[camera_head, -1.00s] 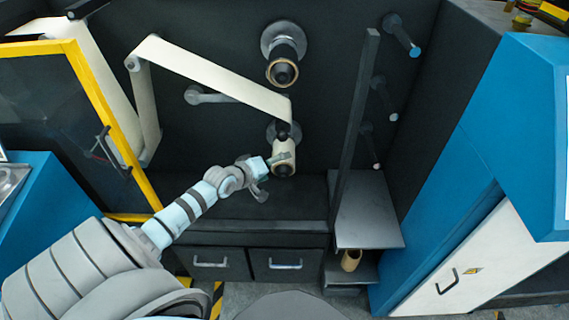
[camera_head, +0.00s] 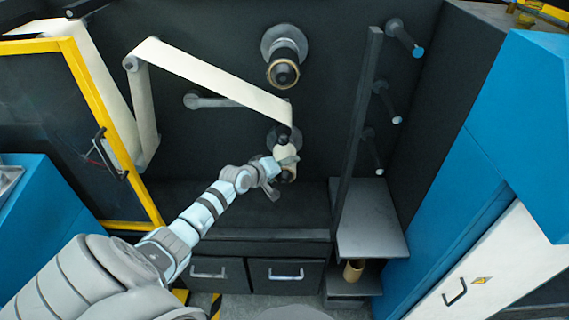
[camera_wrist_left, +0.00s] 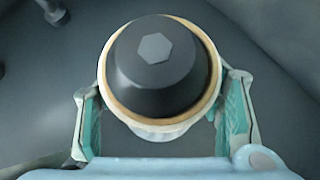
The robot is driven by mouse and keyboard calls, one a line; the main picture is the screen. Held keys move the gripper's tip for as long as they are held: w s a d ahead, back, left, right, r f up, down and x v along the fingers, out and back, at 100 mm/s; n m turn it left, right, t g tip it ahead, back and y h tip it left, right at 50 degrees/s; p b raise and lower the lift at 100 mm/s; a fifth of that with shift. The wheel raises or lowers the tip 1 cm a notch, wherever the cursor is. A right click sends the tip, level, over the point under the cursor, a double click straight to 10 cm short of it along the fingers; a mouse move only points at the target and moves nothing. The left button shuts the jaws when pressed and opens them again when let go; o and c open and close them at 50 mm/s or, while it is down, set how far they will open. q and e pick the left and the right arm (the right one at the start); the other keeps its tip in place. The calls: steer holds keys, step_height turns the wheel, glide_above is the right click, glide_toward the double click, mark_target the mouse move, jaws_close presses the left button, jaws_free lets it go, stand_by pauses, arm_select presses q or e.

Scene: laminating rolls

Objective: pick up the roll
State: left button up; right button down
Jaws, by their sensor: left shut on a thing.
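The cream roll (camera_head: 285,152) sits on the lower spindle of the dark machine wall, with a web of film running down to it. In the left wrist view the roll (camera_wrist_left: 105,84) is seen end-on, with a brown core rim around a dark spindle end with a hexagonal middle. My left gripper (camera_head: 283,176) is at the roll's front end, shut on it with a finger on either side. The gripper and wrist partly hide the roll in the head view. My right gripper is in neither view.
An upper spindle (camera_head: 284,72) with a brown ring sits above. A dark upright post (camera_head: 358,130) and a grey shelf (camera_head: 372,222) stand to the right, with a brown tube (camera_head: 353,269) lower down. A yellow-framed door (camera_head: 108,115) is open at the left.

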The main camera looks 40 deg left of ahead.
arm_select(q)
steer(key=shift+c, duration=0.2)
steer(key=shift+s+d+r, duration=0.1)
steer(key=shift+r, duration=0.05)
steer(key=s+d+p, duration=0.8)
steer(key=s+d, duration=0.2)
steer(key=s, duration=0.4)
steer(key=shift+d, duration=0.35)
